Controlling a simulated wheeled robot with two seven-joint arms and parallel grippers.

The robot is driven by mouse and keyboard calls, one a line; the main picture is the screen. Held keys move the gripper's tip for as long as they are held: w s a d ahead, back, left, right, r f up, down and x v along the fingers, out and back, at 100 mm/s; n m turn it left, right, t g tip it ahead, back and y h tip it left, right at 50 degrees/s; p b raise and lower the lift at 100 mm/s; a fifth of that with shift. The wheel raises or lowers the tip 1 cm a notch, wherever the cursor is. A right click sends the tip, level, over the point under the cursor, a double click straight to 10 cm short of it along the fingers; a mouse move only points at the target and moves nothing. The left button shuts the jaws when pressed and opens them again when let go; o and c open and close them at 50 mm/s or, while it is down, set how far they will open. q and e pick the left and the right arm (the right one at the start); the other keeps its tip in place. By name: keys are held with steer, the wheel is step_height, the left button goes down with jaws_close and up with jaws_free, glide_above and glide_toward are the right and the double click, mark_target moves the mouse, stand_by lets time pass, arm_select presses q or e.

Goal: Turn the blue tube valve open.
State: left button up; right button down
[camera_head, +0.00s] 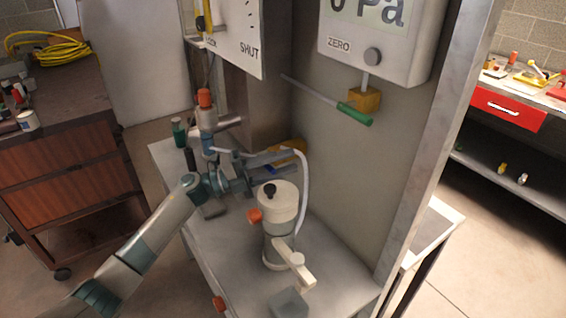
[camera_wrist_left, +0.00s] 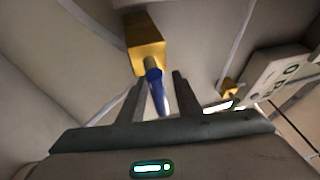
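The blue tube valve shows in the left wrist view as a blue handle (camera_wrist_left: 156,92) running from a brass block (camera_wrist_left: 146,42). In the head view its brass block (camera_head: 291,148) shows behind my gripper, low on the grey panel; the handle is mostly hidden there. My left gripper (camera_head: 284,166) is at the valve, and it also shows in the left wrist view (camera_wrist_left: 158,78). Its two fingers are apart, one on each side of the blue handle. A gap shows beside the handle, so I see no firm hold. My right gripper is not in view.
A white canister (camera_head: 278,205) with an orange knob stands right beside my left gripper, with a white hose behind it. Above are a green-handled valve (camera_head: 355,114), a Pa gauge (camera_head: 384,40) and a SHUT dial (camera_head: 236,42). Bare bench (camera_head: 335,272) lies right of the canister.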

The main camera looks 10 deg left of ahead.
arm_select(q)
jaws_close()
